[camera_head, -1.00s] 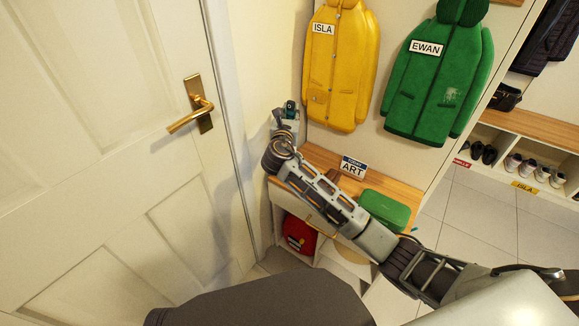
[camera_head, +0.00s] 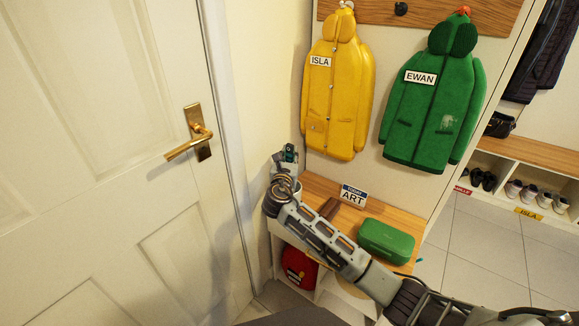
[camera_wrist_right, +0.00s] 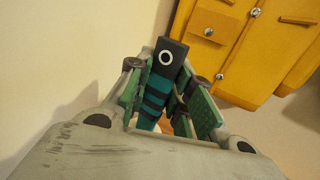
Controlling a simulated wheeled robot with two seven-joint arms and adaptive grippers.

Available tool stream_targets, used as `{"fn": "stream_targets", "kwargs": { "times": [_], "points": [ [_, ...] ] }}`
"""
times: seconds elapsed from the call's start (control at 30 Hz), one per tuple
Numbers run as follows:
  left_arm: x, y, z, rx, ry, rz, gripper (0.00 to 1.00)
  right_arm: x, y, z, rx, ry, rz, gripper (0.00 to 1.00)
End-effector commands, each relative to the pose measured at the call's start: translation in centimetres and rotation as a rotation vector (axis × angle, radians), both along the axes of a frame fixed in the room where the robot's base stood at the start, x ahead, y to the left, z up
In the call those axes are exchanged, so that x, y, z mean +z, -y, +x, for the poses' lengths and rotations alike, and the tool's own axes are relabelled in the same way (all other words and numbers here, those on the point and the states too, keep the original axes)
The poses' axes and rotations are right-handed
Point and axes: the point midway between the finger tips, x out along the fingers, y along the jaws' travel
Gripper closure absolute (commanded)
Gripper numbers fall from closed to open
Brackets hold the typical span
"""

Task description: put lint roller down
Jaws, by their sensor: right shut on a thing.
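The lint roller shows in the right wrist view as a dark handle (camera_wrist_right: 166,75) with teal bands and a white ring near its end. My right gripper (camera_wrist_right: 166,100) is shut on this handle, with a green-padded finger on each side. The roller's other end is hidden below the handle. In the head view my right gripper (camera_head: 289,154) is small, at the far left end of the wooden bench (camera_head: 321,186), close to the wall corner. I cannot tell whether the roller touches the bench. My left gripper is not in view.
An ART sign (camera_head: 353,195) and a green case (camera_head: 386,240) sit on the bench. A red item (camera_head: 298,267) is in the cubby below. A yellow coat (camera_head: 338,100) and a green coat (camera_head: 432,105) hang above. A white door (camera_head: 110,190) stands at left.

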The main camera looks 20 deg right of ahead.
Motion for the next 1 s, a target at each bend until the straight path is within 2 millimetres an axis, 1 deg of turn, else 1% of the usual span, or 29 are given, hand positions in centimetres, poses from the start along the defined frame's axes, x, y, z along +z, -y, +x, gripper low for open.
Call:
{"fn": "stream_targets", "kwargs": {
  "times": [0.07,0.13,0.2,0.23,0.3,0.4,0.6,0.97,1.0],
  "points": [
    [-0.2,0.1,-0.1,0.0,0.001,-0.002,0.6,-0.9,0.0,0.0,0.0,-0.001,0.0,1.0],
    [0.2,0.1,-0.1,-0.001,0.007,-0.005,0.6,-1.7,0.0,0.0,0.0,-0.001,0.0,1.0],
    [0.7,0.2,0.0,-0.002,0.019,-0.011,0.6,-2.4,0.0,0.0,0.0,-0.002,0.0,1.0],
    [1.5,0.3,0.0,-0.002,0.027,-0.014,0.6,-2.7,0.0,0.0,0.0,-0.004,-0.001,1.0],
    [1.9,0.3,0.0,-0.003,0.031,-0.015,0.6,-3.3,0.0,0.0,0.0,-0.003,-0.002,1.0],
    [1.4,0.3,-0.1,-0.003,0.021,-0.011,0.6,-3.8,-0.1,0.0,0.001,-0.001,0.0,1.0],
    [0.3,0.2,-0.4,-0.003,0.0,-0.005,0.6,-4.2,0.0,0.0,0.001,0.0,0.0,1.0],
    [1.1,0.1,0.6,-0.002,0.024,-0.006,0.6,-4.5,0.0,0.0,0.001,0.0,0.0,1.0],
    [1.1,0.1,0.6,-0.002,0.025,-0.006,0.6,-4.5,0.0,0.0,0.001,-0.001,0.0,0.74]
  ]
}}
